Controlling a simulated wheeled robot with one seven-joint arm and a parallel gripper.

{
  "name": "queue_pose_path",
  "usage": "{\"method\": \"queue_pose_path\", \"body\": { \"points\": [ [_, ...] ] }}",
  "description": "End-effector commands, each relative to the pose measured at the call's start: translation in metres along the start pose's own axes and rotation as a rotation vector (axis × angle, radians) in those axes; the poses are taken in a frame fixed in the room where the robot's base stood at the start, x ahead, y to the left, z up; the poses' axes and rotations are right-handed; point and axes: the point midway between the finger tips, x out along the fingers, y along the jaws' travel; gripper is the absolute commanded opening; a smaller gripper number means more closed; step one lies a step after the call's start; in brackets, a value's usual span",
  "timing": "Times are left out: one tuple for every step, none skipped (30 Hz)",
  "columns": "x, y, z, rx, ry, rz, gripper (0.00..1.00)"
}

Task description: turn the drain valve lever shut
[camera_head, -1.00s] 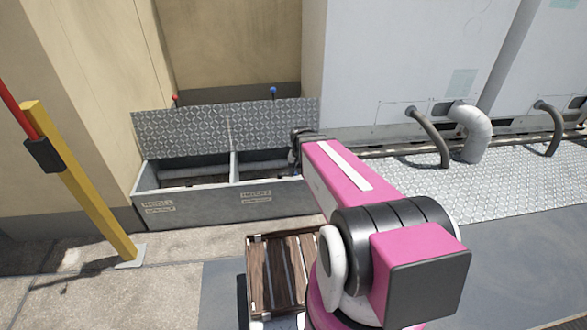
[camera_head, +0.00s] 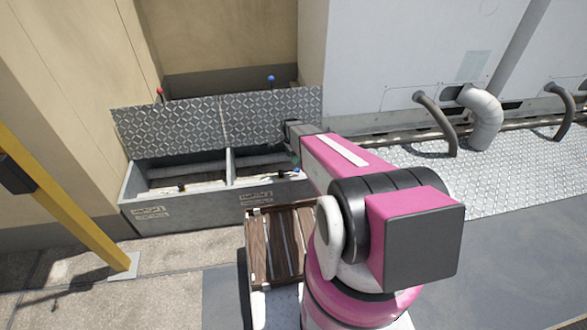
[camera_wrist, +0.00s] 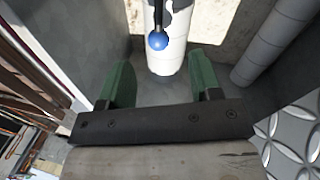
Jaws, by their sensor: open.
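A lever with a blue ball knob (camera_wrist: 158,41) lies in front of a white pipe (camera_wrist: 166,58) in the wrist view. My gripper (camera_wrist: 162,76) is open, with green fingers left and right of the pipe; the knob is ahead of it, between the finger lines and not gripped. In the head view my gripper (camera_head: 292,148) reaches the right compartment of a grey two-part box (camera_head: 150,213); its fingers are mostly hidden. A small blue spot (camera_head: 296,170) shows near that compartment's right end. A small dark fitting with a reddish spot (camera_head: 181,187) shows in the left compartment.
A raised tread-plate lid (camera_head: 170,130) stands behind the box, with a red knob (camera_head: 160,92) and a blue knob (camera_head: 271,78) above it. A divider (camera_head: 229,165) splits the box. A yellow post (camera_head: 75,205) stands left. Curved pipes (camera_head: 482,115) are at right.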

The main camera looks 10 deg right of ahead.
Motion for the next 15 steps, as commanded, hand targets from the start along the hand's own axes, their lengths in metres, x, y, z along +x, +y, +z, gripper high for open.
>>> {"method": "queue_pose_path", "body": {
  "points": [
    [0.011, -0.001, 0.0, 0.0, 0.0, 0.002, 0.58],
    [0.017, -0.001, 0.0, -0.001, -0.001, 0.002, 0.58],
    [0.024, -0.001, 0.0, -0.001, -0.001, 0.002, 0.58],
    [0.029, -0.001, 0.0, -0.001, -0.001, 0.002, 0.58],
    [0.035, -0.001, 0.0, -0.001, 0.0, 0.001, 0.58],
    [0.042, -0.001, 0.0, -0.001, 0.0, 0.001, 0.58],
    [0.046, -0.001, 0.0, -0.001, 0.0, 0.001, 0.58],
    [0.051, -0.001, 0.0, -0.001, 0.0, 0.001, 0.58],
    [0.056, -0.001, 0.0, -0.002, 0.0, 0.001, 0.58],
    [0.059, -0.001, 0.0, -0.002, 0.0, 0.001, 0.58],
    [0.063, -0.001, 0.0, -0.002, 0.0, 0.0, 0.58],
    [0.067, -0.001, 0.0, -0.002, 0.0, 0.0, 0.58],
    [0.07, -0.001, 0.0, -0.002, 0.0, 0.0, 0.58],
    [0.072, -0.001, 0.0, -0.002, 0.0, 0.0, 0.58],
    [0.074, -0.001, 0.0, -0.002, 0.0, 0.0, 0.58]
  ]
}}
